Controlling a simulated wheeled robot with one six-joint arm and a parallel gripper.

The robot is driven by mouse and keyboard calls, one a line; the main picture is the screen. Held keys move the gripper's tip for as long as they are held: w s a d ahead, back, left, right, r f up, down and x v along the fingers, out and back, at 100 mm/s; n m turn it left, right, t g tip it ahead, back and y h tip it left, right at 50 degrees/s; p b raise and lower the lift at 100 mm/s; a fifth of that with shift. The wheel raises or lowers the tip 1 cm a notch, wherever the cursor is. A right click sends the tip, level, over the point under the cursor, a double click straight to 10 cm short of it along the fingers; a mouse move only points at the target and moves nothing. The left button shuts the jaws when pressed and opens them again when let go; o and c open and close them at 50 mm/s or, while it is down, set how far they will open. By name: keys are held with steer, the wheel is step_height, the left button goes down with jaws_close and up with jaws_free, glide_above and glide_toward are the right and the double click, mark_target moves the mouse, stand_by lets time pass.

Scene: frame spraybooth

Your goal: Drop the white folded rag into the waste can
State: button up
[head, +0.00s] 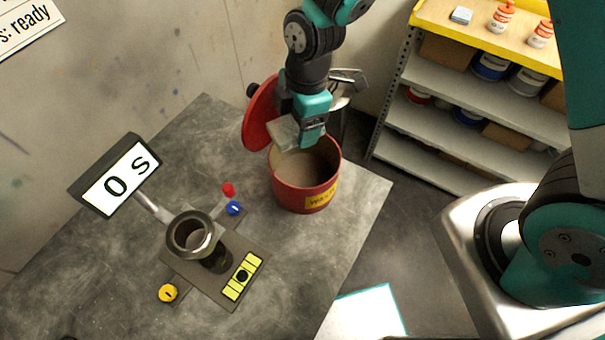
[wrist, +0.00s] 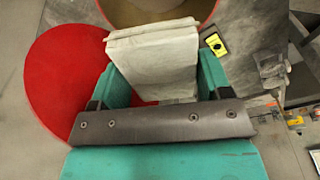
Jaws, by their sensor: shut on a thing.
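The white folded rag (wrist: 155,60) is held between the fingers of my gripper (wrist: 155,85), which is shut on it. In the head view the rag (head: 284,133) hangs at my gripper (head: 300,132), over the back left part of the opening of the red waste can (head: 300,200). The can stands on the grey bench with a yellow label on its front. Its round red lid (head: 259,112) is tilted open at the back left; the lid also shows at the left of the wrist view (wrist: 60,80). My gripper hides part of the can's rim.
A cup-like fixture (head: 192,235) with a display (head: 115,180) reading "0 s" stands at the bench's front left, near red, blue and yellow knobs. A metal object (head: 345,88) is behind the can. A shelf rack (head: 480,85) with bottles and tins stands at right.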

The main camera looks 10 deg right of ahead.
step_height(320, 180, down, 4)
steer(key=shift+d+f+b, duration=0.1)
steer(key=shift+f+b, duration=0.05)
steer(key=shift+b, duration=1.1)
steer(key=o, duration=1)
steer(key=shift+o, duration=0.2)
step_height(320, 180, up, 17)
steer(key=d+b, duration=0.2)
steer(key=b, duration=0.1)
steer(key=shift+w+d, duration=0.25)
steer(key=shift+w, duration=0.1)
steer(key=s+d+f+m+y+b, duration=0.1)
steer(key=s+f+m+b, duration=0.1)
steer(key=s+m, duration=0.5)
steer(key=s+d+f+m+y+b, duration=0.1)
steer(key=s+d+f+m+b, duration=0.1)
steer(key=s+m, duration=0.4)
steer(key=s+b, duration=0.1)
steer(key=s, duration=0.1)
steer(key=shift+s+d+m, duration=0.15)
steer(key=shift+s+m, duration=0.25)
